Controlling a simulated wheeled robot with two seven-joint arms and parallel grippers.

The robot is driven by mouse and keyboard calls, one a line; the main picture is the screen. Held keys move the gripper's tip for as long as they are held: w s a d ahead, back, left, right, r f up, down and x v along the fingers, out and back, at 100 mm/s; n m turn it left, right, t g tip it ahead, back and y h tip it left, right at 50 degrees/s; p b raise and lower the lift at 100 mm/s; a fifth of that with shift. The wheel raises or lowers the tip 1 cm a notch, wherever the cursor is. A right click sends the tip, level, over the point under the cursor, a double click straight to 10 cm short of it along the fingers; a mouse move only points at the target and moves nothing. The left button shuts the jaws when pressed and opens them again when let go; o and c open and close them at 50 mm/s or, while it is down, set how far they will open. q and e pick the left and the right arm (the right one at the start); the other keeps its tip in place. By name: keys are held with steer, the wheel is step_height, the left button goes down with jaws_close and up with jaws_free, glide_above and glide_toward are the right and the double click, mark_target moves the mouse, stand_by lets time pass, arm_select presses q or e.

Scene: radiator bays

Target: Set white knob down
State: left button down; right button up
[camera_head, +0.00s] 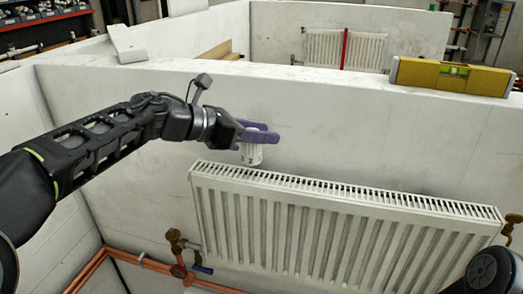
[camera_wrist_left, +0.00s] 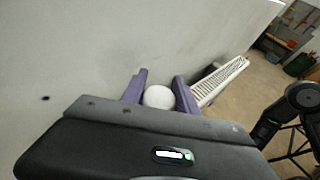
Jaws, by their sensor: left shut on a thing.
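My left gripper (camera_head: 262,134), with purple fingers, is shut on a white knob (camera_head: 251,155) and holds it in the air in front of the white wall, above the radiator's left part. The knob also shows as a white round end between the purple fingers in the left wrist view (camera_wrist_left: 159,97). A white radiator (camera_head: 345,225) hangs on the wall below the gripper. A brass valve (camera_head: 175,238) with a blue lever sits at its lower left. My right gripper is not seen; only dark parts show at the lower right edge.
A yellow spirit level (camera_head: 453,77) lies on the wall's top at the right. A white block (camera_head: 127,44) sits on the wall top at the left. Copper pipes (camera_head: 88,270) run low at the left. Another brass valve (camera_head: 511,228) is at the radiator's right.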

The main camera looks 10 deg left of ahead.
arm_select(q)
step_height(320, 180, down, 4)
steer(key=shift+f, duration=0.25)
steer(key=c, duration=0.9)
jaws_free()
steer(key=shift+b, duration=0.3)
steer(key=b+v, duration=0.1)
steer(key=v, duration=1.1)
steer(key=shift+r+b, duration=0.1)
steer(key=shift+b, duration=0.2)
